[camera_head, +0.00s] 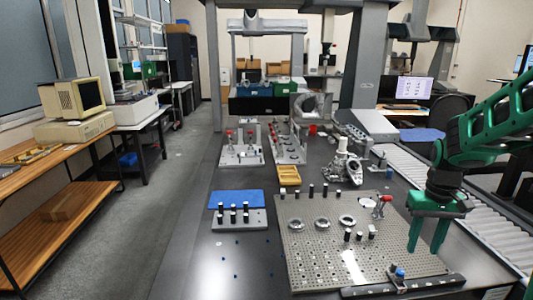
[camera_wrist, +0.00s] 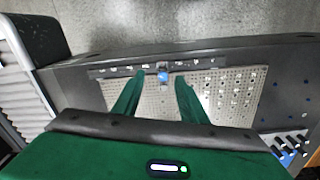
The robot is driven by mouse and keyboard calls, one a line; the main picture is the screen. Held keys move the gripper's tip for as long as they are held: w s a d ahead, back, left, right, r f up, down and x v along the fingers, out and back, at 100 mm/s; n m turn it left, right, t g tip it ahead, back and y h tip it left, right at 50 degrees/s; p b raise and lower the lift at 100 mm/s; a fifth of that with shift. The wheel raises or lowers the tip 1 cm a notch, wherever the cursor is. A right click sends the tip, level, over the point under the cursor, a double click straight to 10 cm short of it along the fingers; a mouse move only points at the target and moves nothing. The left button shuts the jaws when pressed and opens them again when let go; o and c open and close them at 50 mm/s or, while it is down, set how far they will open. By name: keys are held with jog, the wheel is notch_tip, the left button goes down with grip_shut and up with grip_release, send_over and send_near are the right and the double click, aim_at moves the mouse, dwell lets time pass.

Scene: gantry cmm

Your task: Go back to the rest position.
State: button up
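My gripper (camera_head: 428,238) has green fingers and hangs at the end of my green arm, over the right part of the perforated metal plate (camera_head: 322,262). In the wrist view my gripper's two fingers (camera_wrist: 163,80) are spread apart with nothing between them. A small blue-topped part (camera_head: 400,272) stands at the front edge of the plate, in the dark rack strip (camera_head: 425,285). It also shows in the wrist view (camera_wrist: 164,77), beyond the fingertips. The fingers look clear of it.
Metal rings (camera_head: 322,224) and several black-topped pins stand on the plate. A grey block with black-topped pins (camera_head: 240,218) and a blue mat (camera_head: 226,197) lie left of it. A yellow tray (camera_head: 289,175) and a metal casting (camera_head: 343,165) stand behind. A roller conveyor (camera_head: 485,230) runs at right.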

jog(key=s+a+r+m, duration=0.1)
jog(key=s+r+m, duration=0.1)
jog(key=s, duration=1)
jog(key=s+a+r+m, duration=0.1)
jog(key=s+a, duration=0.1)
jog(key=s, duration=1)
jog(key=shift+r+m, duration=0.35)
jog(key=shift+m, duration=0.05)
